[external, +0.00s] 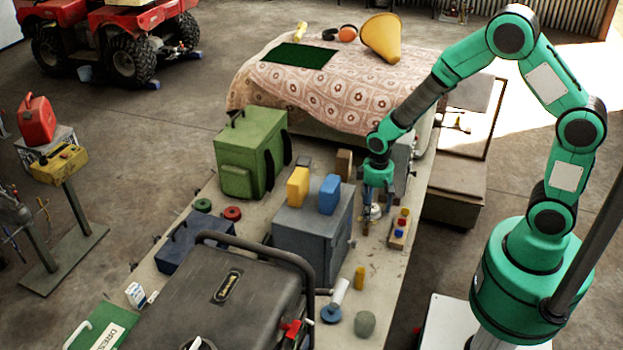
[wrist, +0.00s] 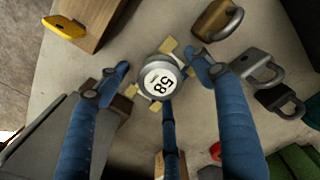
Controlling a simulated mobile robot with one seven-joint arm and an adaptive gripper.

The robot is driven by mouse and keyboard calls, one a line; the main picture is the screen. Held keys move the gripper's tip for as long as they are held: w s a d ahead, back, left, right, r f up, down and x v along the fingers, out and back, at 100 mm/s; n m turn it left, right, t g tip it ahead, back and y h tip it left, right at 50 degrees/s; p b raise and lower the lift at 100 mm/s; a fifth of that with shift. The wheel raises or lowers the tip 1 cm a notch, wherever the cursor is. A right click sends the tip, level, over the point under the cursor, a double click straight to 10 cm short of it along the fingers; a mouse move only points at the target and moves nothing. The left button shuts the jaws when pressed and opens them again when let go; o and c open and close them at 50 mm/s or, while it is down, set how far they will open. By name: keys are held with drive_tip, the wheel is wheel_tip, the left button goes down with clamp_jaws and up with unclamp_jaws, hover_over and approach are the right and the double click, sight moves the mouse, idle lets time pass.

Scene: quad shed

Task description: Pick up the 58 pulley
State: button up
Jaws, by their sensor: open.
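The 58 pulley (wrist: 157,87) is a small grey metal piece with a round white label reading 58, seen from above in the wrist view. Pale yellow tabs show around it on the bench. In the external view the pulley (external: 376,210) is small, below my gripper (external: 378,198). My gripper (wrist: 161,73) has blue fingers, spread apart. In the wrist view two fingertips are on either side of the pulley, and a third finger comes up from below in the picture. I cannot tell whether any finger touches it.
Padlocks (wrist: 259,68) lie right of the pulley in the wrist view. A wooden block (wrist: 88,18) stands upper left. In the external view, a grey box (external: 312,243) stands left of my gripper and a board with coloured pieces (external: 398,240) lies to its right. A green case (external: 240,160) stands farther left.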

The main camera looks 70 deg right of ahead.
sight(374, 208)
drive_tip(key=shift+c, duration=0.5)
drive_tip(key=c, duration=1.3)
drive_tip(key=shift+r, duration=0.15)
wheel_tip(374, 208, up, 10)
drive_tip(key=shift+f+p, duration=0.1)
drive_tip(key=shift+p, duration=1.15)
